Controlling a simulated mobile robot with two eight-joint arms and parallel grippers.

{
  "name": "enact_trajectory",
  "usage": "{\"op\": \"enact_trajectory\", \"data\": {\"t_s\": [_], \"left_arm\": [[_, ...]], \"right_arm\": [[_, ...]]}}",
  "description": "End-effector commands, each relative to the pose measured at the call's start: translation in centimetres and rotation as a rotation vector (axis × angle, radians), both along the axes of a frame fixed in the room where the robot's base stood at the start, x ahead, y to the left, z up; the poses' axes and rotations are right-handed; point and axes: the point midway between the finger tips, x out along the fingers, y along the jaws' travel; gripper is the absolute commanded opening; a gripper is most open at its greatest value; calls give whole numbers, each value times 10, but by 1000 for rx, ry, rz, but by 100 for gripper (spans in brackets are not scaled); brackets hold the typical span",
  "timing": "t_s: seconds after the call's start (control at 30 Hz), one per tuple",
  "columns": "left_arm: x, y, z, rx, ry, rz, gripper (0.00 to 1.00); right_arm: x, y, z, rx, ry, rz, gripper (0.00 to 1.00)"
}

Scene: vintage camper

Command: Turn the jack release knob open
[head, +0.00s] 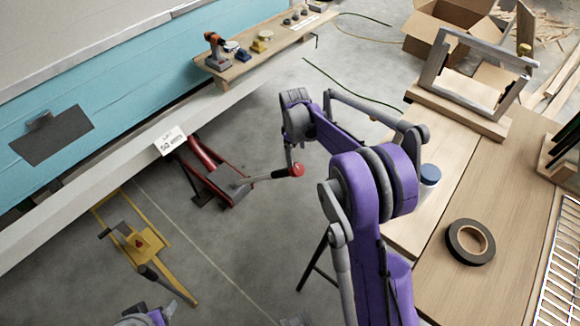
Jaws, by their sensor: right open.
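A red jack (215,172) stands on the floor under the camper's edge. Its lever (262,179) reaches right and ends in a red knob (297,170). A yellow jack (143,245) with a small red part on top stands at the lower left; which part is the release knob I cannot tell. My right gripper (291,158) points down, open, with its thin fingers at or just above the red knob in the picture; I cannot tell whether they touch. My left gripper is not in view; only a piece of my left arm shows at the bottom left.
A wooden workbench (480,225) with black tape (470,242), a blue-lidded jar (429,176) and a metal frame (470,70) is at the right. The camper's blue wall (130,80) is at the left. A board (265,55) with tools lies at the back. The middle floor is clear.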

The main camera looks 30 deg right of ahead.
Motion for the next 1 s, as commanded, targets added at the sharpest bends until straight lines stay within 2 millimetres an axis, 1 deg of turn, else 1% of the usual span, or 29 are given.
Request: {"op": "enact_trajectory", "data": {"t_s": [0.17,0.4,0.53,0.7,1.0], "left_arm": [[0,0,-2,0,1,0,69],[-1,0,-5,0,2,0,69],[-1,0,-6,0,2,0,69],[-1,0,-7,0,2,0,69],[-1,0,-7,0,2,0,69]], "right_arm": [[1,-2,-26,0,0,-1,93],[3,-5,-71,0,-1,-1,93],[4,-6,-89,0,-2,-2,93],[5,-7,-101,0,-2,-2,93],[5,-7,-103,0,-2,-2,93]]}}
